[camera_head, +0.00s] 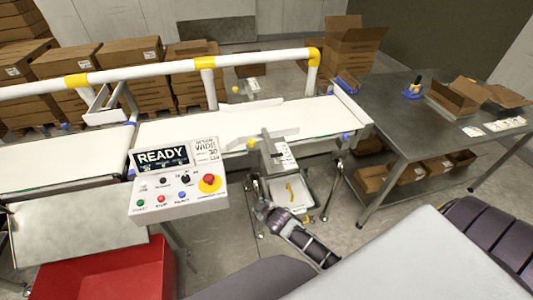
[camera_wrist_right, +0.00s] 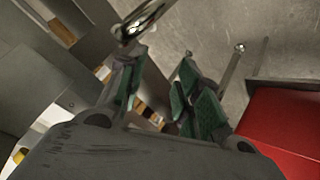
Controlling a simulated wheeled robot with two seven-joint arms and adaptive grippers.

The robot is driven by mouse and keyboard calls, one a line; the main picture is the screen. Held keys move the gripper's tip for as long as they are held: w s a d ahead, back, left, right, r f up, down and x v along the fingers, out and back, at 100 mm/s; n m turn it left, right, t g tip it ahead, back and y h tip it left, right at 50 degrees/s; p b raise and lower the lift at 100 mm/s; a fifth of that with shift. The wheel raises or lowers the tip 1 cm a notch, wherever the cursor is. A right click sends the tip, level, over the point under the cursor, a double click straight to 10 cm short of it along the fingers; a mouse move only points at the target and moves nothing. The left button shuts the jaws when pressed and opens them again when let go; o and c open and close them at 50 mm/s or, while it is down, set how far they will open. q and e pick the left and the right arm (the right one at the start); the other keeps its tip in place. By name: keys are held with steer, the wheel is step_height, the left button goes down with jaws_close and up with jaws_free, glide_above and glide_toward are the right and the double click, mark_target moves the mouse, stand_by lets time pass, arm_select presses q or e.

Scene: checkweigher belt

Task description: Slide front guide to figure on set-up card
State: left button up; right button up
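The front guide (camera_head: 278,133) is a pale rail above the near part of the white belt, with a yellow knob (camera_head: 251,144) near its left end. A bracket with a marked scale strip (camera_head: 284,160) extends from it over the belt's near edge; its figures are too small to read. The set-up card (camera_head: 206,150) beside the READY display seems to read "WIDE" and "20"; the rest is unclear. My right gripper (camera_head: 263,208) is low in front of the belt, below and apart from the guide. The right wrist view shows its green-padded fingers (camera_wrist_right: 160,70) apart and empty. My left gripper is not in view.
The control box (camera_head: 178,197) with its red stop button stands left of my right gripper. A red bin (camera_head: 105,268) is at lower left. A back guide (camera_head: 250,108) lies across the belt. A steel table (camera_head: 375,120) stands at right, and floor shows between.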

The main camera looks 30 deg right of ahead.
steer(key=w+a+r+n+t+y, duration=0.1)
steer(key=w+a+r+n+t, duration=0.1)
steer(key=w+r, duration=0.4)
steer(key=w+a+r+n+t, duration=0.1)
steer(key=w+r+n+t, duration=0.2)
steer(key=r, duration=0.5)
steer(key=w+a+r+n+t+y, duration=0.25)
steer(key=a+r+n+y, duration=0.2)
steer(key=r, duration=0.45)
steer(key=w+a+r+n+t+y, duration=0.1)
steer(key=w+a+r+n+y, duration=0.3)
steer(key=r, duration=0.5)
steer(key=s+a+r+n+g+y, duration=0.85)
steer(key=a+n+g, duration=0.2)
steer(key=n, duration=0.95)
steer(key=s+d+f+n+g+h, duration=0.4)
steer(key=d+f+n+g+h, duration=0.3)
steer(key=n, duration=0.3)
steer(key=d+r+n+t+h, duration=0.2)
steer(key=d+h, duration=0.9)
steer(key=d, duration=1.1)
steer(key=shift+w+d+r, duration=0.15)
steer(key=shift+w+d, duration=0.05)
steer(key=shift+w, duration=0.25)
